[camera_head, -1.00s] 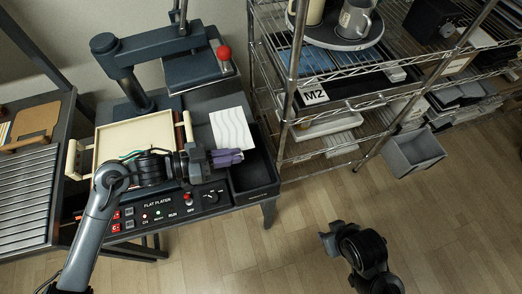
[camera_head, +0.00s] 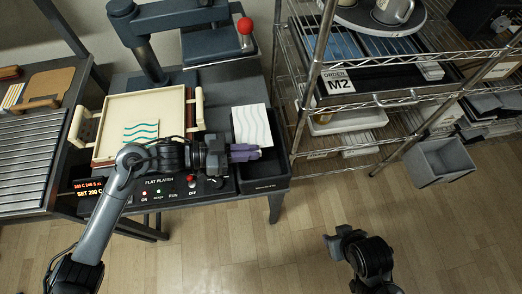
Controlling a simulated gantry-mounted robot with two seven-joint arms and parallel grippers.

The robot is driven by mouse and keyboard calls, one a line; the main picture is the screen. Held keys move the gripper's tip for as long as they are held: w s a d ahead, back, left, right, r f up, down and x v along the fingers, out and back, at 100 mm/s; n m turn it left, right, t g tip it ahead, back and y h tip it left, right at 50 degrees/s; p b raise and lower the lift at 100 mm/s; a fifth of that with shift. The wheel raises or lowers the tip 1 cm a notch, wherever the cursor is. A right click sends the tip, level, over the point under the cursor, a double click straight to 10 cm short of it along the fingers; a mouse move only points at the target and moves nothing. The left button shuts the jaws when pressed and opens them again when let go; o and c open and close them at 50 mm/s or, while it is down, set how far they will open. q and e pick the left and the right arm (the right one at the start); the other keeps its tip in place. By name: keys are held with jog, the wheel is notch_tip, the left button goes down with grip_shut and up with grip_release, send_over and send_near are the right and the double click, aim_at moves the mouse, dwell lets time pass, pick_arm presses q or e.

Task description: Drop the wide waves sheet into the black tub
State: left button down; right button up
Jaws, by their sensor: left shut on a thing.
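A white sheet with pale grey wavy lines (camera_head: 252,125) stands out beyond my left gripper (camera_head: 246,153). The gripper's purple fingers are shut on its near edge. The sheet is over the back part of the black tub (camera_head: 268,186), which sits at the right end of the press table. The tub's inside is partly hidden by the sheet and fingers. My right gripper (camera_head: 334,243) hangs over the floor at the lower right, and its jaws are not clear.
The press's cream platen (camera_head: 112,118) bears a piece with teal waves (camera_head: 141,132). The press head has a red knob (camera_head: 245,26). A wire rack (camera_head: 312,75) stands close to the tub's right. The floor in front is clear.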

pick_arm(q)
jog(key=c, duration=1.1)
grip_release()
jog(key=shift+a, duration=0.1)
jog(key=shift+b+v, duration=0.85)
jog(key=shift+v, duration=4.5)
